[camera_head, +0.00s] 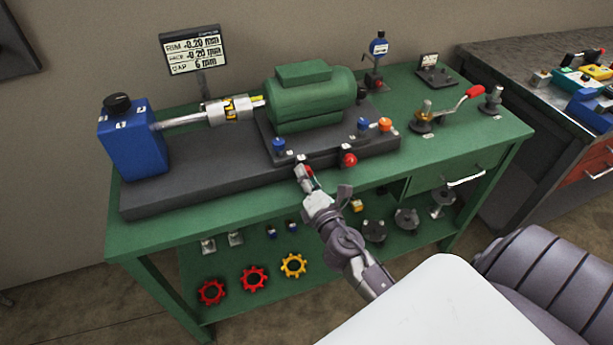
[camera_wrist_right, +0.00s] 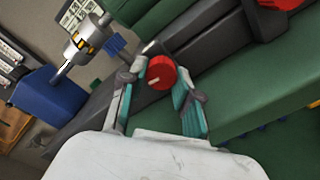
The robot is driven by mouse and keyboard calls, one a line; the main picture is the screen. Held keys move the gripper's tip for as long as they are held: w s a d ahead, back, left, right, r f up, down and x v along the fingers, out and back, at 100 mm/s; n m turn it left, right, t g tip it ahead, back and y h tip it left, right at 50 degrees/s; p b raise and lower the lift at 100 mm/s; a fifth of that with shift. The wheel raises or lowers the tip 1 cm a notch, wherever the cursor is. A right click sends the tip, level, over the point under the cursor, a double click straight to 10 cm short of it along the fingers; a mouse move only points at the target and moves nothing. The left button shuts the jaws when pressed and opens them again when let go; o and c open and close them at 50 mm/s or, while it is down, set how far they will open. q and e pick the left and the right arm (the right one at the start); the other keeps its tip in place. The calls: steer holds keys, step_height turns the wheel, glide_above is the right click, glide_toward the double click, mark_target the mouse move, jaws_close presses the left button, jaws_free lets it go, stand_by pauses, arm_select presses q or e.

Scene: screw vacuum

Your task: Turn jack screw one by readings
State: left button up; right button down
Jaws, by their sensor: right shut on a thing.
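My right gripper (camera_head: 306,180) is at the front edge of the dark base plate, and its fingers are shut on a red screw knob (camera_wrist_right: 161,72). The knob shows between the two fingertips in the right wrist view; the fingers mostly hide it in the head view. A second red knob (camera_head: 349,160) sits to the right on the same front edge. The readings display (camera_head: 194,54) stands at the back left; it appears to read RIM +0.20 mm, FACE -0.20 mm, GAP 6 mm. The green motor (camera_head: 310,95) sits on the base plate. My left gripper is not in view.
Blue knobs (camera_head: 278,145) and an orange knob (camera_head: 385,125) stand near the motor. A shaft coupling (camera_head: 228,109) joins toward a blue block (camera_head: 132,142). A red-handled crank (camera_head: 473,91) stands on the bench's right side. The lower shelf holds several gears and parts.

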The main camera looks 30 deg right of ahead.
stand_by(0.3)
steer(key=c, duration=0.8)
jaws_free()
steer(key=v, duration=1.2)
steer(key=shift+s+f, duration=0.1)
